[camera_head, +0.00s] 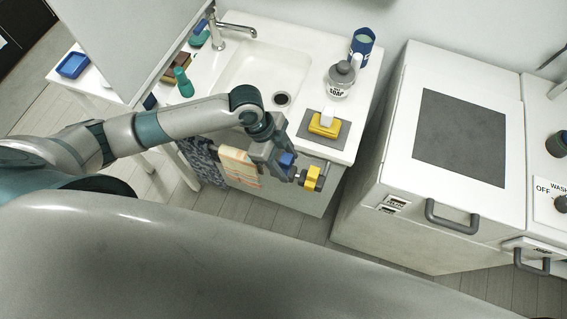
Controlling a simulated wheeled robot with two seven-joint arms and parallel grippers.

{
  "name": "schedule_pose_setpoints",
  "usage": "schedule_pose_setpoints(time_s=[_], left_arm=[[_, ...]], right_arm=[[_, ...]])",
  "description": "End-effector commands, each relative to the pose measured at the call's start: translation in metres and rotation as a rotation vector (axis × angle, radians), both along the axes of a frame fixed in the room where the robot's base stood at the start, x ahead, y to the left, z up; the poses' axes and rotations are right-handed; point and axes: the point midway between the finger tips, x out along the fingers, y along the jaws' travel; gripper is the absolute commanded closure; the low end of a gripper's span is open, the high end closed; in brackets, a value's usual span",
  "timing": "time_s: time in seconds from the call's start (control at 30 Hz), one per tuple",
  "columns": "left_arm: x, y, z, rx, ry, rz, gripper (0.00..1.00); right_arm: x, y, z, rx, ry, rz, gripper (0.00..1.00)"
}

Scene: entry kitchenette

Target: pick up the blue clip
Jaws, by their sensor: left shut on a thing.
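The blue clip (287,159) is at the front edge of the sink counter, by the towel rail. My left gripper (285,167) reaches in from the left and is shut on the blue clip, whose sides are partly hidden by the fingers. I cannot tell whether the clip still touches the rail. A yellow clip-like block (312,178) is just right of my left gripper, near the rail's end. My right gripper is not in view.
Striped orange (240,167) and dark patterned (203,161) towels hang left of the gripper. A white appliance (440,150) stands right.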

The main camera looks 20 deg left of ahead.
Motion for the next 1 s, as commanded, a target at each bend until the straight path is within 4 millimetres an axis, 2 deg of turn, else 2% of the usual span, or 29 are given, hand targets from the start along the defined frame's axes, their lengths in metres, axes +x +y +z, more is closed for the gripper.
schedule_pose_setpoints(time_s=[0.2, 0.5, 0.7, 1.0], left_arm=[[-0.032, -0.030, 0.024, -0.005, -0.003, -0.005, 0.76], [-0.065, -0.060, 0.053, -0.003, -0.002, -0.002, 0.76], [-0.074, -0.067, 0.060, -0.001, -0.002, 0.001, 0.76], [-0.074, -0.068, 0.061, 0.000, -0.001, 0.001, 0.76]], right_arm=[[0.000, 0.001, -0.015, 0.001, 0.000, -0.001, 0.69], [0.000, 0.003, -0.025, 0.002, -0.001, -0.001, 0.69], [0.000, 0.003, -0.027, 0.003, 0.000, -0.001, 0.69], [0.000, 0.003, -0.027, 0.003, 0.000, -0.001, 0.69]])
